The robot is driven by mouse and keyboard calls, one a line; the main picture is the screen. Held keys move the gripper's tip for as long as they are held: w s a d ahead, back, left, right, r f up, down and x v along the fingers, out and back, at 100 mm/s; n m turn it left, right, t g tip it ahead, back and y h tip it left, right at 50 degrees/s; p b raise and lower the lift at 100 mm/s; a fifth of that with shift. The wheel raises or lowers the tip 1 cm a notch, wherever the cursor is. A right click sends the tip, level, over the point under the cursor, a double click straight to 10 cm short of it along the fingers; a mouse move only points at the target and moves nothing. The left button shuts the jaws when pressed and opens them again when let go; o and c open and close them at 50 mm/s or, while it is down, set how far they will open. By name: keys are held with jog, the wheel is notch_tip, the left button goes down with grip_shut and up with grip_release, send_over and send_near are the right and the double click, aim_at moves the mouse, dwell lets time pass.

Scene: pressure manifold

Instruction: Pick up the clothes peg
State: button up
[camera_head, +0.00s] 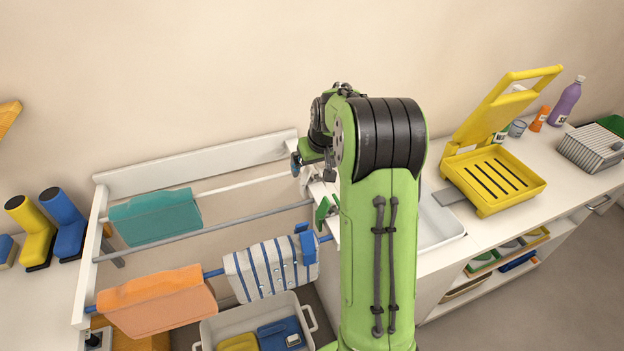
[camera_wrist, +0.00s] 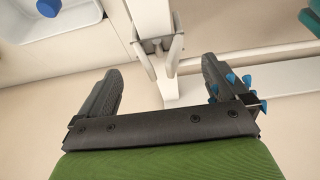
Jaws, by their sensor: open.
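A blue peg-like clip (camera_head: 306,246) sits at the right end of a striped cloth (camera_head: 268,270) hung on the rack's front blue rail. A small green piece (camera_head: 322,211) shows just left of my arm; I cannot tell what it is. My gripper (camera_wrist: 161,72) is open with nothing between its fingers. Small blue points stick out by its right finger. In the head view my gripper (camera_head: 314,171) is partly hidden by my arm, above the rack's right end, higher than the clip. I cannot make out a peg in the wrist view.
A teal cloth (camera_head: 156,217) and an orange cloth (camera_head: 158,301) hang on other parts of the rack (camera_head: 196,161). A grey basket (camera_head: 212,333) stands below. To the right are a white sink (camera_head: 440,226) and a yellow open-lidded press (camera_head: 497,180). A pronged white bracket (camera_wrist: 157,45) lies ahead of my fingers.

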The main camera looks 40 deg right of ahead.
aim_at(312, 176)
jog(key=x, duration=0.7)
jog(key=shift+s, duration=0.1)
jog(key=shift+s+r, duration=0.1)
jog(key=shift+r, duration=0.05)
jog(key=c, duration=0.9)
notch_tip(312, 176, up, 10)
jog(key=shift+p, duration=0.55)
jog(key=shift+c, duration=0.3)
jog(key=o, duration=0.5)
jog(key=c, duration=0.4)
notch_tip(312, 176, up, 8)
jog(key=p, duration=0.6)
jog(key=shift+p, duration=0.4)
